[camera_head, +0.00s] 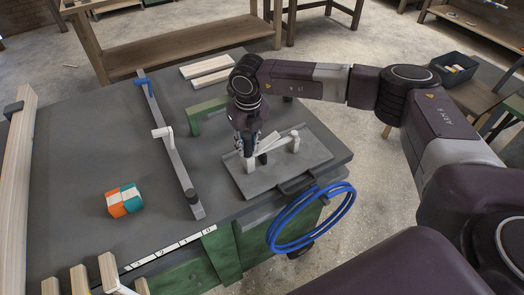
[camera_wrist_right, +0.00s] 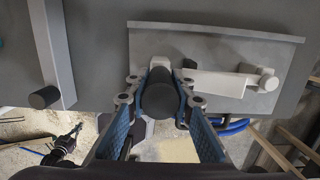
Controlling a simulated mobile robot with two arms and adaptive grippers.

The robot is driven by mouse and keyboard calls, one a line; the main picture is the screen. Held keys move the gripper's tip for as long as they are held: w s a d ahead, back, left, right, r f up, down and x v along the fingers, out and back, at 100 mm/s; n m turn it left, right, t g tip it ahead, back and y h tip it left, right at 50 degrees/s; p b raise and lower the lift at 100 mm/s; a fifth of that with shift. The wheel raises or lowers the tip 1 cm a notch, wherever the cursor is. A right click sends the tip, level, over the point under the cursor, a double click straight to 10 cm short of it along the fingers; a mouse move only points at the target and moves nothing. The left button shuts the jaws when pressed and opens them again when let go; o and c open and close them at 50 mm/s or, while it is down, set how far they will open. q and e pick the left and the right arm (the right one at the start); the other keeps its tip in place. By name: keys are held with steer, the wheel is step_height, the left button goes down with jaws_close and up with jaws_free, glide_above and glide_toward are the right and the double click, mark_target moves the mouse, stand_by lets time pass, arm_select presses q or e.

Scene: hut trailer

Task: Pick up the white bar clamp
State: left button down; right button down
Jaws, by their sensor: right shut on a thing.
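The white bar clamp (camera_head: 293,142) lies on a grey tray-like board (camera_head: 313,158) at the right front of the workbench. In the right wrist view its white bar (camera_wrist_right: 217,83) runs right from the dark round handle (camera_wrist_right: 160,92) to a jaw at the right end. My right gripper (camera_head: 246,157) points down at the clamp's left end. In the wrist view the blue-padded fingers (camera_wrist_right: 161,104) are shut on the dark handle, one on each side. The clamp looks to be still at board level; any small gap beneath it is hidden. My left gripper is not seen.
A grey bar clamp (camera_head: 172,144) with a blue end lies across the bench. An orange, white and teal block (camera_head: 124,200) sits to its left. Two pale boards (camera_head: 208,71) lie behind my gripper. A blue hose coil (camera_head: 311,217) hangs at the bench's front edge.

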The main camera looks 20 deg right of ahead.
steer(key=shift+w+r, duration=0.1)
steer(key=shift+r, duration=0.05)
steer(key=shift+r, duration=0.45)
step_height(320, 180, up, 27)
steer(key=p, duration=0.1)
stand_by(0.8)
steer(key=shift+f, duration=0.1)
